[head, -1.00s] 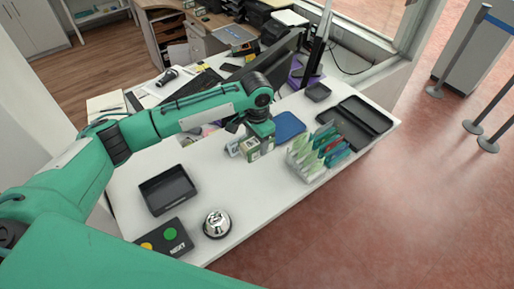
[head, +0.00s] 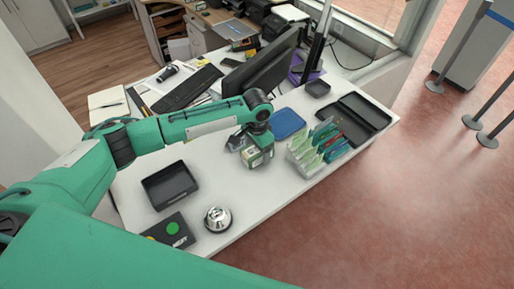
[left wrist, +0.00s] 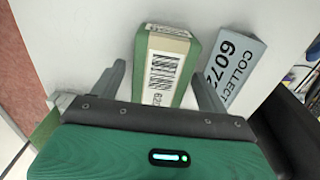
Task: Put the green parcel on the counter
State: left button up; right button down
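The green parcel (head: 258,157) is a small green box with a pale barcode label. It appears to rest on the white counter (head: 262,194), near the middle. My left gripper (head: 259,146) is right over it in the head view and covers part of it. In the left wrist view the parcel (left wrist: 168,72) lies between the two fingers of my left gripper (left wrist: 160,80). The fingers look spread, with a gap at the parcel's left side; contact on the right is hard to tell. My right gripper is not in view.
A grey "COLLECT" sign (left wrist: 236,62) stands close beside the parcel. A card rack (head: 318,150) and blue pad (head: 287,123) are to the right. A black tray (head: 170,185), a bell (head: 217,219) and a button box (head: 170,230) lie toward the front left.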

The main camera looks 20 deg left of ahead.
pick_arm(q)
notch_tip(320, 180, up, 12)
jog(key=b, duration=0.4)
jog(key=shift+r, duration=0.15)
dwell(0.5)
